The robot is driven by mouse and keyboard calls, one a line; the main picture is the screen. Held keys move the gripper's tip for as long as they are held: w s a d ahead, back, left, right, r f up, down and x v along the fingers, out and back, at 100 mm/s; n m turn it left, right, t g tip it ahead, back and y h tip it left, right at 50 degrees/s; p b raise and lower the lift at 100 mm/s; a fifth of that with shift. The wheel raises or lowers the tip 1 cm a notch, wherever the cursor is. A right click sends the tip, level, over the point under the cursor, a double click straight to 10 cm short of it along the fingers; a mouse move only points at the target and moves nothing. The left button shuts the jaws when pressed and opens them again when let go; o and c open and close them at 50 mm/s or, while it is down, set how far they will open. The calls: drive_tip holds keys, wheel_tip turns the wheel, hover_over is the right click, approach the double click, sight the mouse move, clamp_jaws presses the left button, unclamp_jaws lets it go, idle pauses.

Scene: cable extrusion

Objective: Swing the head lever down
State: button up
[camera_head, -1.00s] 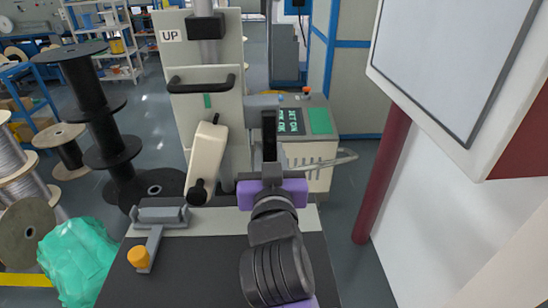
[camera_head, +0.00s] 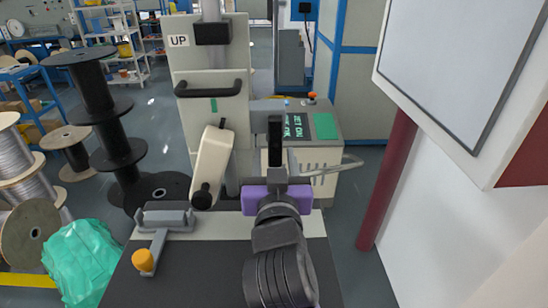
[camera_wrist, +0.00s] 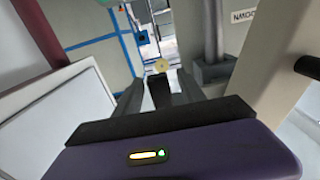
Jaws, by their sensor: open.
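The machine head (camera_head: 187,103) stands at centre, with an UP label and a black bar handle (camera_head: 208,89). A cream lever (camera_head: 211,165) with black knobs hangs tilted on its front. I cannot tell for certain which part is the head lever. My gripper (camera_head: 275,128) is to the right of the cream lever, apart from it in the picture. In the wrist view my gripper (camera_wrist: 161,82) has its fingers apart. A small yellowish round thing (camera_wrist: 161,65) shows beyond the tips; I cannot tell its distance. An upside-down label (camera_wrist: 243,16) shows at upper right.
A clamp-like grey fixture (camera_head: 165,219) and an orange knob (camera_head: 143,260) are on the dark bench (camera_head: 205,280). A control box (camera_head: 325,130) stands behind my gripper. A white panel (camera_head: 445,70) on a red post (camera_head: 387,185) bounds the right. Black spools (camera_head: 110,135) stand left.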

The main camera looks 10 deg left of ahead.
drive_tip(key=v, duration=0.7)
drive_tip(key=shift+s, duration=0.35)
